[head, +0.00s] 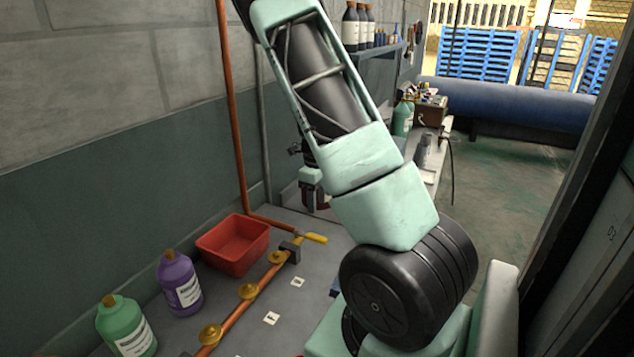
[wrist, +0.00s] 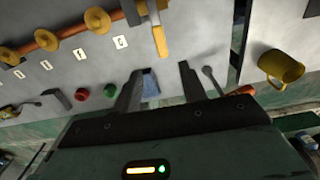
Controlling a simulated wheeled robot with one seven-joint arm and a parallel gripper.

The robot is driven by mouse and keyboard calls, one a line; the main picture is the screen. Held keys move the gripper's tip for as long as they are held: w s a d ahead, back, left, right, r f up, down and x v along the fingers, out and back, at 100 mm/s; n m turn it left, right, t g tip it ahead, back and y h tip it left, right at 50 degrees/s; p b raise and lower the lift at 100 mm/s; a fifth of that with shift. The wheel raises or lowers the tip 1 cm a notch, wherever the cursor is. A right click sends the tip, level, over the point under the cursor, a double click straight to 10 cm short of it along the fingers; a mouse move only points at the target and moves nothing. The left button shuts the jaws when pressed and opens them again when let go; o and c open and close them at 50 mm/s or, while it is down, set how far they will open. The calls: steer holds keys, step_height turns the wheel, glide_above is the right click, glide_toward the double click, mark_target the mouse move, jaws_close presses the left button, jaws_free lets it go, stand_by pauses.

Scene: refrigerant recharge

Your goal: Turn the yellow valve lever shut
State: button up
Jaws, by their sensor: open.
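The yellow valve lever (head: 314,238) sits at the far end of the copper pipe (head: 228,327), by a dark block. It points to the right, at an angle to the pipe. In the wrist view the lever (wrist: 159,36) is at the top middle and points down the picture, roughly across the pipe. My gripper (head: 315,199) hangs above the bench behind the lever in the head view, partly hidden by my arm. In the wrist view my gripper (wrist: 158,82) is open, with nothing between its fingers. The lever lies beyond the fingertips, apart from them.
Several round yellow handwheels (head: 247,291) line the pipe. A red bin (head: 234,243), a purple bottle (head: 180,284) and a green bottle (head: 127,326) stand left of it. A yellow mug (wrist: 281,67) is at the right of the wrist view. A wall rises at the left.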

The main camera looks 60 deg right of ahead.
step_height(320, 180, up, 6)
steer(key=shift+f, duration=0.1)
stand_by(0.7)
steer(key=w+a+n+y+b, duration=0.25)
steer(key=a+n, duration=1.85)
steer(key=a, duration=1.2)
steer(key=s+a+n+h+b, duration=0.2)
steer(key=s+a+n, duration=1.4)
steer(key=n, duration=0.5)
steer(key=shift+s+r+n, duration=0.15)
steer(key=shift+r+n, duration=0.05)
steer(key=shift+n, duration=0.2)
steer(key=shift+a, duration=0.1)
